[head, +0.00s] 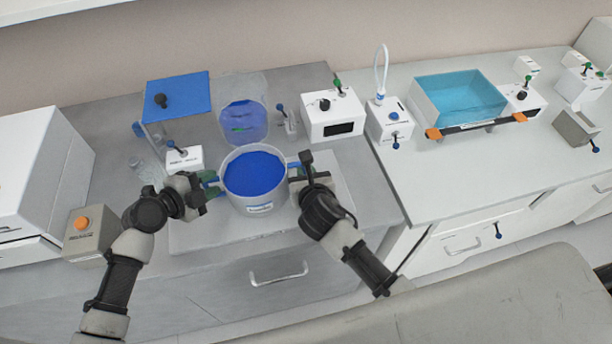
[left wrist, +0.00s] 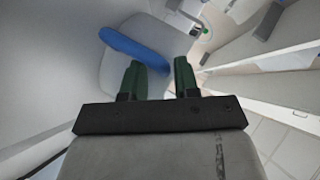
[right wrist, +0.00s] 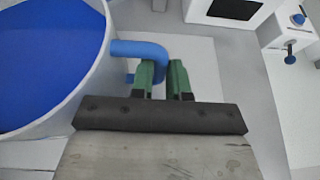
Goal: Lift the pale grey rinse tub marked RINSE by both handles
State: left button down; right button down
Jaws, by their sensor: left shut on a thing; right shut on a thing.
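The pale grey rinse tub (head: 260,208) is round and holds blue liquid (head: 254,172), with a small label on its front. It appears level, over a pale mat on the bench; I cannot tell whether its base touches. My left gripper (head: 212,186) is at the tub's left side, shut on the blue left handle, which shows in the left wrist view (left wrist: 130,48). My right gripper (head: 297,178) is at the right side, shut on the blue right handle (right wrist: 140,48), between its green fingers (right wrist: 166,78). The tub's far underside is hidden.
A clear vessel with blue liquid (head: 242,110) stands close behind the tub. A blue-topped stand (head: 178,95) is behind left, a white box with a dark panel (head: 333,116) behind right. An orange-button box (head: 90,232) is left. The right bench top (head: 440,185) has free room.

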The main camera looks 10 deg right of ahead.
pick_arm(q)
jog(key=shift+s+d+r, duration=0.1)
jog(key=shift+s+r, duration=0.05)
jog(key=shift+r, duration=0.25)
pick_arm(e)
jog(key=shift+w+a+r, duration=0.1)
jog(key=shift+w+r, duration=0.05)
jog(key=shift+r, duration=0.5)
jog(key=shift+w+r, duration=0.1)
jog(key=shift+r, duration=0.5)
pick_arm(q)
jog(key=shift+r, duration=0.6)
pick_arm(e)
jog(key=shift+r, duration=0.5)
